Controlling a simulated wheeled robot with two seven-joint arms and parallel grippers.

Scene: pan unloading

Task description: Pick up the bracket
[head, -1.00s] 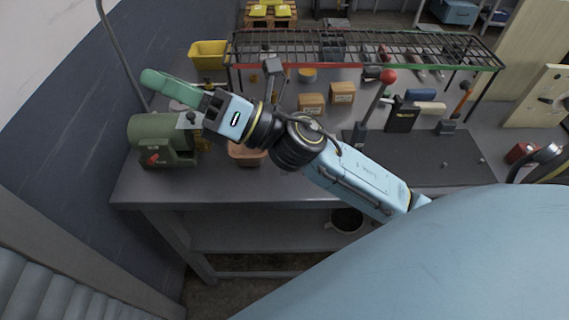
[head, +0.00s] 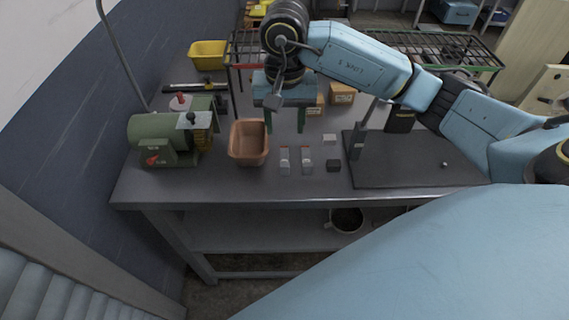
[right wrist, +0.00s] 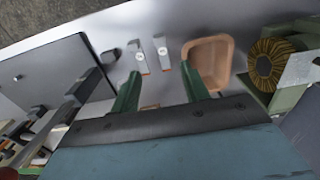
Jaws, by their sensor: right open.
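Two small grey metal pieces stand side by side on the bench, a left one (head: 284,160) and a right one (head: 307,160); they look like brackets, but I cannot tell which is the task's bracket. In the right wrist view they show as two pale pieces (right wrist: 138,54) (right wrist: 160,50) with orange edges, beyond the fingertips. My right gripper (head: 285,122) points down above the bench, behind these pieces. Its green fingers are apart with nothing between them, as the right wrist view also shows (right wrist: 160,85). My left gripper is not in view.
A brown pan (head: 249,156) stands left of the pieces, with a green bench grinder (head: 160,138) further left. A dark block (head: 333,165) and pale block (head: 329,138) lie right, before a dark mat (head: 400,172). A wire rack (head: 450,50) and cardboard boxes (head: 342,94) are behind.

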